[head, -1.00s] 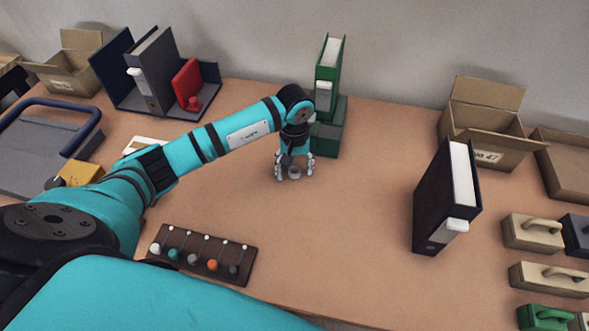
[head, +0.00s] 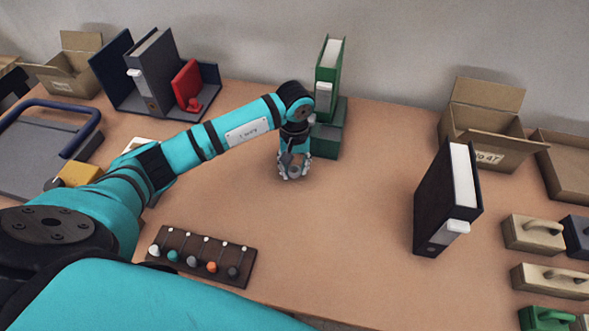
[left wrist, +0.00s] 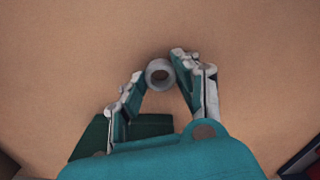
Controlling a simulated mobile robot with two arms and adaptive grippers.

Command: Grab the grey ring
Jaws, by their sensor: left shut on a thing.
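The grey ring (left wrist: 152,80) shows in the left wrist view as a small round band with an open middle, between the two fingertips of my left gripper (left wrist: 158,82). In the head view my left gripper (head: 293,174) points down low at the middle of the table, and the ring (head: 295,171) is a small grey spot between its fingers. The gripper is shut on the ring. I cannot tell whether the ring still touches the table. My right gripper is in neither view.
A green binder (head: 328,80) in a green holder (head: 327,141) stands just behind my left gripper. A black binder (head: 436,205) stands to the right. A dark rack with coloured knobs (head: 246,262) lies front left. The table (head: 350,230) between is clear.

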